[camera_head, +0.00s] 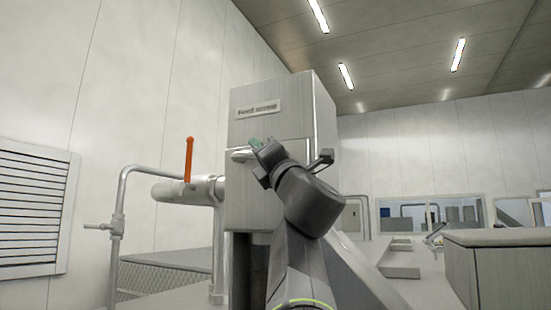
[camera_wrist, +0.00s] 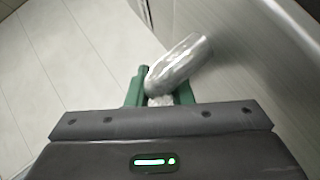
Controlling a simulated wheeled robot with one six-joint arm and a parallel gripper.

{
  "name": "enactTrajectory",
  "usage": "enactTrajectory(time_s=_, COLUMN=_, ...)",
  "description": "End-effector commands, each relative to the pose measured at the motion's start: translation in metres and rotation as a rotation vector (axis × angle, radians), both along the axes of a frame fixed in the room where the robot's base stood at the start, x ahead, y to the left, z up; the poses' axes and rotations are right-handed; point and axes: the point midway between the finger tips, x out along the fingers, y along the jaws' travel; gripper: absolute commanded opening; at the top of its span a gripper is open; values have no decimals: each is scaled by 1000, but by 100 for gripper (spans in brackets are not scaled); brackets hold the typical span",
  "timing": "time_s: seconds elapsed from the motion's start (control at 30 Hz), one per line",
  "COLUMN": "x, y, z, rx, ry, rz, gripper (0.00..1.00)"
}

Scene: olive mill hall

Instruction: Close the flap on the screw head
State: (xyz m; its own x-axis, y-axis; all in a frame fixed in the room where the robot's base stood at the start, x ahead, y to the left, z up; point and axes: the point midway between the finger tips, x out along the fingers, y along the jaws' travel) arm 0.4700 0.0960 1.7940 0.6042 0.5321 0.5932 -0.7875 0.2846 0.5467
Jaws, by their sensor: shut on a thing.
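The screw head is a pale grey box (camera_head: 285,105) labelled "Feed screw", in the middle of the head view. Its lower front panel, which looks like the flap (camera_head: 245,205), lies below a seam across the front; I cannot tell whether it is flush or slightly ajar. A silver bar handle (camera_head: 239,155) sits near the panel's top edge, partly hidden by my gripper. My gripper (camera_head: 256,145) is at the handle. In the wrist view, its green fingers (camera_wrist: 160,90) are shut on the rounded metal handle (camera_wrist: 182,62), which lies slantwise between and beyond them.
A pipe with an upright orange lever (camera_head: 189,160) runs into the box's left side. A thinner pipe (camera_head: 118,225) stands further left, near a louvred wall vent (camera_head: 33,210). A grey cabinet (camera_head: 500,265) stands at the lower right.

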Motion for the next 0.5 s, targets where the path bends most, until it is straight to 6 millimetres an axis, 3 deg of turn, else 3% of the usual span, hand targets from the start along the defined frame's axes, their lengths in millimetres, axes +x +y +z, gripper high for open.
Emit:
enactTrajectory(time_s=0.03, x=6, y=0, z=-7, rx=0, ry=17, rz=-4, gripper=0)
enactTrajectory(time_s=0.37, x=7, y=0, z=-8, rx=1, ry=21, rz=-4, gripper=0)
enactTrajectory(time_s=0.4, x=7, y=0, z=-8, rx=1, ry=21, rz=-4, gripper=22)
enactTrajectory(time_s=0.43, x=7, y=0, z=-9, rx=1, ry=22, rz=-3, gripper=28)
enactTrajectory(time_s=0.5, x=7, y=0, z=-8, rx=1, ry=20, rz=-4, gripper=29)
